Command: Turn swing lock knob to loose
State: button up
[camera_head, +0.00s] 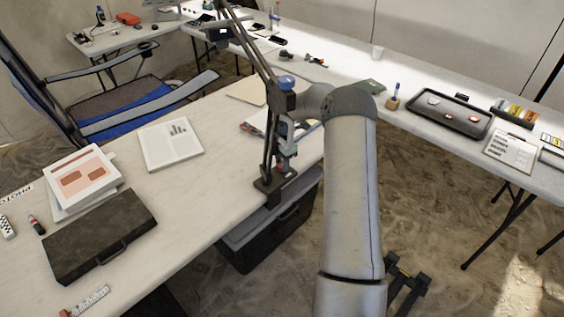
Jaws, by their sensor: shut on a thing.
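A dark jointed swing arm (268,150) stands clamped to the edge of the near table by its base (275,181). Its upper links lean up and left to a head over the far table. My arm rises from the bottom and bends left at its elbow. My gripper (285,138) is at the lower part of the swing arm's post, above the clamp, and is shut on the swing lock knob. The knob is small and mostly hidden by the fingers, so its turn position cannot be told.
The near table (195,205) holds a dark case (99,236), a stack of books (82,180) and a white booklet (170,144). A black crate (268,232) sits under its edge. A folding chair (110,98) stands behind. The far table carries a black tray (447,113).

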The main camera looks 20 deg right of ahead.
jog(key=o, duration=1)
jog(key=shift+r, duration=0.1)
notch_tip(320, 180, up, 17)
jog(key=shift+r+b, duration=0.15)
jog(key=shift+b, duration=0.55)
